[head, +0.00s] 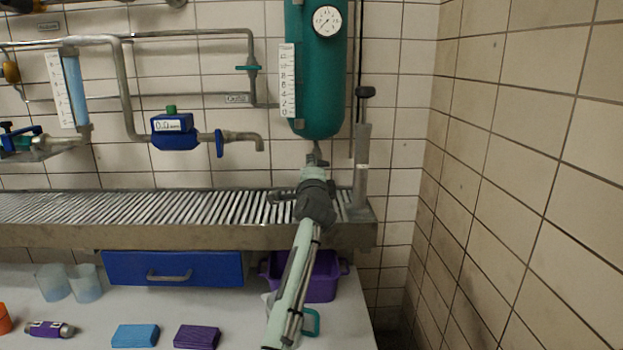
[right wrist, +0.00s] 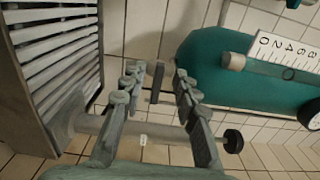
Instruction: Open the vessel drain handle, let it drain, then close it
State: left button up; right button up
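The teal vessel (head: 320,90) hangs on the tiled wall, with a round gauge (head: 327,21) and a white level scale (head: 287,80). It also shows in the right wrist view (right wrist: 240,75). Its drain outlet is mostly hidden behind my right gripper (head: 315,160), which is just under the vessel's bottom. In the right wrist view my right gripper (right wrist: 157,72) has its fingers apart. A small dark grey bar (right wrist: 157,84), perhaps the drain handle, shows in the gap between them; I cannot tell if they touch it. My left gripper is not in view.
A slatted metal shelf (head: 130,207) runs below the vessel. A grey post with a black knob (head: 365,92) stands close right of my gripper. A purple bin (head: 322,288), a blue drawer (head: 172,268) and sponge-like blocks (head: 135,335) are lower. A tiled side wall is at right.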

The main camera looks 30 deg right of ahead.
jog(key=v, duration=0.9)
jog(key=shift+s, duration=0.15)
